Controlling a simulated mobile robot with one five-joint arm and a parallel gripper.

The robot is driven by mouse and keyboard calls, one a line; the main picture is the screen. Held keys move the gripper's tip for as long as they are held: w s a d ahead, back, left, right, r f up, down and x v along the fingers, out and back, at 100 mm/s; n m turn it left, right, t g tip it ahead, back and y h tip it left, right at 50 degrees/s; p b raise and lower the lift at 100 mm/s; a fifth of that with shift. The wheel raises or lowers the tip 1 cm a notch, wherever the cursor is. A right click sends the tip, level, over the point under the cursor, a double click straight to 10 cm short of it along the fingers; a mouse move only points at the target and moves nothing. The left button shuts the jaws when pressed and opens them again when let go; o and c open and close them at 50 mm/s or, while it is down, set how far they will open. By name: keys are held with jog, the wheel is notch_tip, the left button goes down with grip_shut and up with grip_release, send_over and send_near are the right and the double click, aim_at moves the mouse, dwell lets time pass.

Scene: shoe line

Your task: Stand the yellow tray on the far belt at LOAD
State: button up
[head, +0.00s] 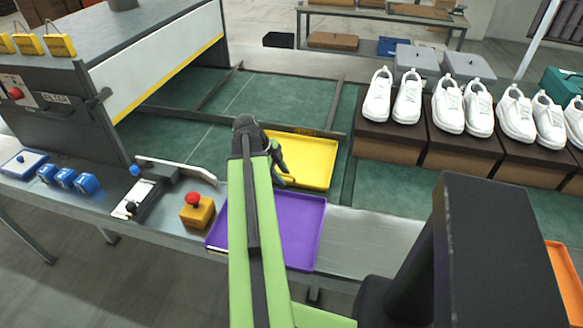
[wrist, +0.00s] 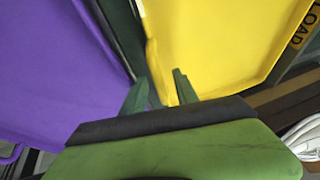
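The yellow tray (head: 308,165) lies on the green far belt, its far edge close to a dark bar with a small yellow label. In the wrist view the yellow tray (wrist: 215,45) fills the upper right, beside a yellow plate (wrist: 302,30) reading LOAD. My gripper (head: 282,172) is at the tray's left side. In the wrist view the fingers of my gripper (wrist: 163,85) stand apart, with the tray's near corner and rim between or just beyond them. Firm contact cannot be made out. My arm hides part of the tray's left side in the head view.
A purple tray (head: 300,230) lies nearer, partly behind my arm. An orange button box (head: 197,210) is left of it. White shoes on brown boxes (head: 388,138) stand to the right. A grey machine with a white panel (head: 155,65) stands at left. Green belt (head: 240,100) beyond is clear.

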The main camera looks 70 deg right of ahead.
grip_shut()
dwell(1.4)
